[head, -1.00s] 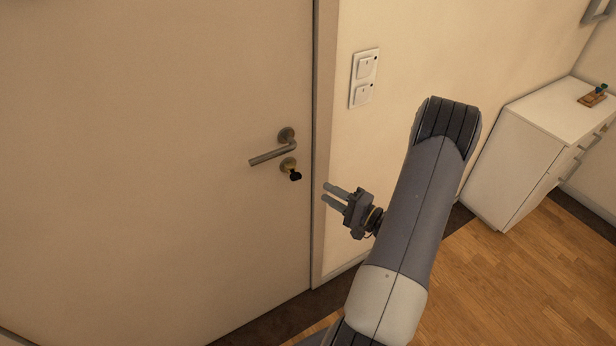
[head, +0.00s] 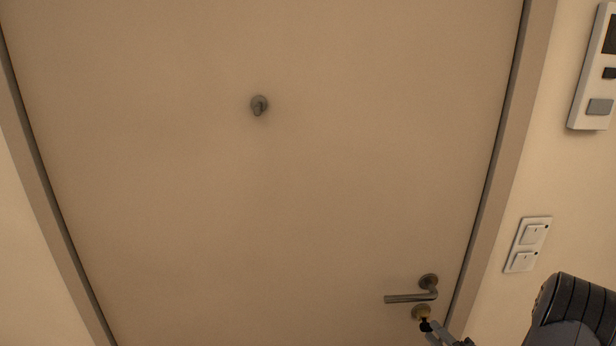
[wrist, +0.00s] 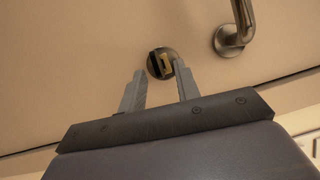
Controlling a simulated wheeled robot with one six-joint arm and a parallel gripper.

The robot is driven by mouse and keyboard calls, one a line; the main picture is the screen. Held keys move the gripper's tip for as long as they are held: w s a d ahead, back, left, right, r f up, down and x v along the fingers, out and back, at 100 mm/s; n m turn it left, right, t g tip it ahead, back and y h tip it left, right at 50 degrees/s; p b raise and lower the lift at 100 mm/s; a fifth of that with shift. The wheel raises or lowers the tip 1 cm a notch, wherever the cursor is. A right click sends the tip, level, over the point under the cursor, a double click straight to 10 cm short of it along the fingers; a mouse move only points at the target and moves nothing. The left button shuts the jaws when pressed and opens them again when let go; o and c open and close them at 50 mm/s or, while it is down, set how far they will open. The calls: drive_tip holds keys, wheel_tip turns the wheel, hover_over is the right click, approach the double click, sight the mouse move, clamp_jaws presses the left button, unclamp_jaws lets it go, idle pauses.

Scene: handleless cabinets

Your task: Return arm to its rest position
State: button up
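My gripper (wrist: 158,68) shows in the wrist view with its two fingers apart and nothing seen between them but the door behind. Its tips point at the round lock (wrist: 161,63), which has a brass centre and a dark part. In the head view my gripper (head: 434,332) is at the bottom edge, partly cut off, close to the lock (head: 421,312) and its black knob or key (head: 425,325). I cannot tell whether it touches the lock. My arm (head: 570,310) fills the lower right corner.
The pale door (head: 250,220) looks shut. Its metal lever handle (head: 410,297) is just above the lock and also shows in the wrist view (wrist: 234,35). A round fitting (head: 259,105) sits higher up. Light switches (head: 528,245) and a wall panel (head: 595,85) are at right.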

drive_tip(key=shift+x, duration=0.95)
drive_tip(key=shift+w+a+r+p, duration=0.1)
drive_tip(key=shift+w+p, duration=0.2)
drive_tip(key=shift+s+n+g, duration=0.1)
drive_tip(key=shift+n+g, duration=0.3)
drive_tip(key=shift+n, duration=0.6)
